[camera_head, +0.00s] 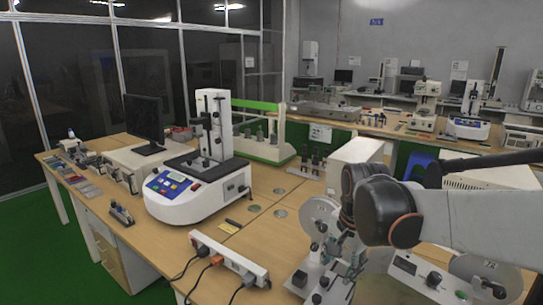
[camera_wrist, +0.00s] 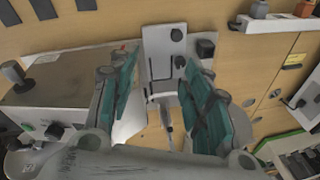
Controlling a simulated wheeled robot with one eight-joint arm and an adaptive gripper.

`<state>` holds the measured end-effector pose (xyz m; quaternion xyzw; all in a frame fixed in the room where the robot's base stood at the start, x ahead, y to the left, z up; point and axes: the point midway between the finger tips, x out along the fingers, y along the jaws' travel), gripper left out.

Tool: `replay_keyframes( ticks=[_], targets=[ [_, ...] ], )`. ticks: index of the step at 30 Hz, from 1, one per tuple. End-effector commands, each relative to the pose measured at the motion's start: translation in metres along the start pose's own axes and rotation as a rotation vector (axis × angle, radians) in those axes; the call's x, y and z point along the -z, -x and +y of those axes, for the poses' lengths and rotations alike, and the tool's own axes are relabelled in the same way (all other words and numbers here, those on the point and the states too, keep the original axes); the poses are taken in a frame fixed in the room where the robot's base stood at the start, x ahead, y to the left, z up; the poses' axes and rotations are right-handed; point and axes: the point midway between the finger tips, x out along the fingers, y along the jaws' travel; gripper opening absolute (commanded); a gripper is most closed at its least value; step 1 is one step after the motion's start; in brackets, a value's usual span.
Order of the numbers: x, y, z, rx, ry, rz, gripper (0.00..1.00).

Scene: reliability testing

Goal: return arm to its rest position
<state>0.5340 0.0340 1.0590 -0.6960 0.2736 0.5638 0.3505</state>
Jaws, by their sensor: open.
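My gripper (camera_wrist: 158,68) shows in the wrist view with its two teal-padded fingers spread apart. It is open, and nothing is held between the fingers. A white-and-grey test device (camera_wrist: 172,45) lies below and beyond the gap between them. In the head view my grey and white arm (camera_head: 460,215) reaches in from the right edge, bent at a dark joint with orange rings. The arm is above the right part of the wooden table, over a bench instrument.
The wooden table (camera_head: 258,235) carries a white tester with a blue panel (camera_head: 176,182), a power strip (camera_head: 228,256) with plugs, a dark monitor (camera_head: 144,118) and a white box (camera_head: 354,160) behind my arm. Instruments with dials crowd the area under the arm. Green floor (camera_head: 35,230) lies left.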

Motion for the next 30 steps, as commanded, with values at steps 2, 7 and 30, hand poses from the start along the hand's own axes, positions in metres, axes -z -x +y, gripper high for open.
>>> replay_keyframes(
  ticks=[2, 7, 30],
  targets=[
    [-0.007, 0.014, 0.018, 0.03, 0.083, 0.024, 0.45],
    [-0.022, 0.035, 0.05, 0.089, 0.279, 0.088, 0.45],
    [-0.071, 0.049, 0.148, 0.173, 0.911, 0.382, 0.45]
  ],
)
